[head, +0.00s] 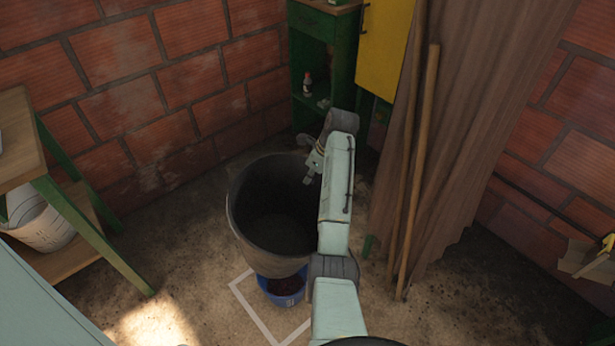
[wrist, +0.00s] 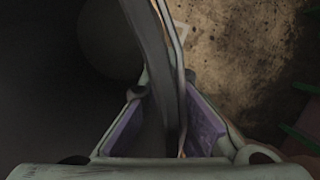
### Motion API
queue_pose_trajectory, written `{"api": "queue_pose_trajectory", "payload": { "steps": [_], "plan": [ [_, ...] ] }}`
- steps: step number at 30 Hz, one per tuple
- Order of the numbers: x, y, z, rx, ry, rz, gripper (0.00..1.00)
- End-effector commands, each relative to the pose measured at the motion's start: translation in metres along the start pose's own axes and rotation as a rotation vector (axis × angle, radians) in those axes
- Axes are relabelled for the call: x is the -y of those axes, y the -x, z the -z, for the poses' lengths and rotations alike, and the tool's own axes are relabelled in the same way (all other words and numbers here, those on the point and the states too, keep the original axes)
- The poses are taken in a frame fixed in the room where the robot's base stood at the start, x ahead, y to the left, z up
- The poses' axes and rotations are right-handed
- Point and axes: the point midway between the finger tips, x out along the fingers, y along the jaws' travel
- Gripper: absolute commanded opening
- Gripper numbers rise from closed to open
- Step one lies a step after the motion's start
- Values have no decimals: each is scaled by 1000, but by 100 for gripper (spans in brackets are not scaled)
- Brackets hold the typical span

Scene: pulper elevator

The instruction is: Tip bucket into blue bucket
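The large dark grey bucket (head: 262,262) is in the middle of the head view, its dark mouth facing up toward the camera. No contents can be made out inside. My gripper (head: 312,172) is at its right rim. In the wrist view, the bucket's rim (wrist: 152,45) runs between the purple-padded fingers of my gripper (wrist: 168,130), which grip it from both sides. The blue bucket (head: 288,301) is on the floor below the grey one's near side, with dark reddish stuff inside. The grey bucket hides its far part.
A white square outline (head: 245,305) marks the floor around the blue bucket. A wooden shelf table (head: 20,150) with a white bucket (head: 42,225) stands left. A green cabinet (head: 325,60) stands behind; wooden poles (head: 417,180) and a brown curtain (head: 465,130) are right.

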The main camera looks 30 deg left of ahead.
Motion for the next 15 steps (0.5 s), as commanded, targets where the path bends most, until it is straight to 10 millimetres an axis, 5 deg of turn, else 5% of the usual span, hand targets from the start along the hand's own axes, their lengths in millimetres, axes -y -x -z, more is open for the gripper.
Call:
{"api": "queue_pose_trajectory", "payload": {
  "steps": [15],
  "plan": [
    [-1,36,-4,-200,-18,-29,0]
  ]
}}
